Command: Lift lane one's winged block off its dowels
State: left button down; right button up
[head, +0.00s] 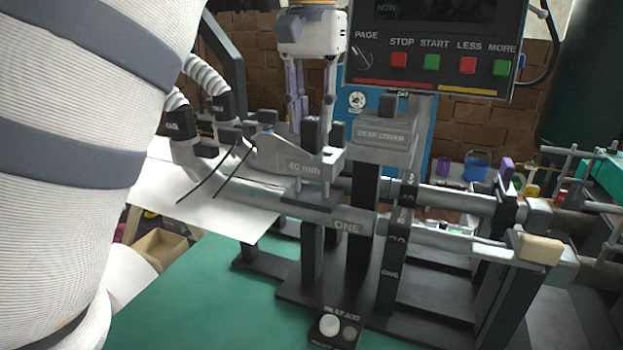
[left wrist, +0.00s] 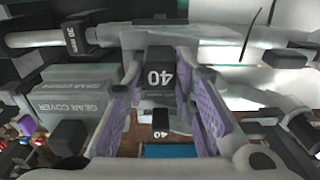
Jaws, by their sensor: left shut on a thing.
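The grey winged block marked 40 mm (head: 300,167) is above lane one's tube (head: 345,222), marked ONE. A light upright dowel (head: 327,190) shows below its right end, over a dark saddle (head: 307,201). Whether the block still touches its seat is hard to tell. My left gripper (head: 311,116) points down and is shut on the block's dark upright knob. In the left wrist view its purple pads (left wrist: 206,95) flank the knob, marked 40 (left wrist: 160,78). My right gripper is not in view.
A gear cover (head: 383,140) stands just right of the block. A control panel (head: 436,50) hangs behind it at the right. Corrugated hoses (head: 183,118) and thin black wires are close on the left. A second 40 block (left wrist: 161,124) is close by.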

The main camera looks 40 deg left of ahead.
pick_arm(q)
jog(key=shift+r, duration=1.55)
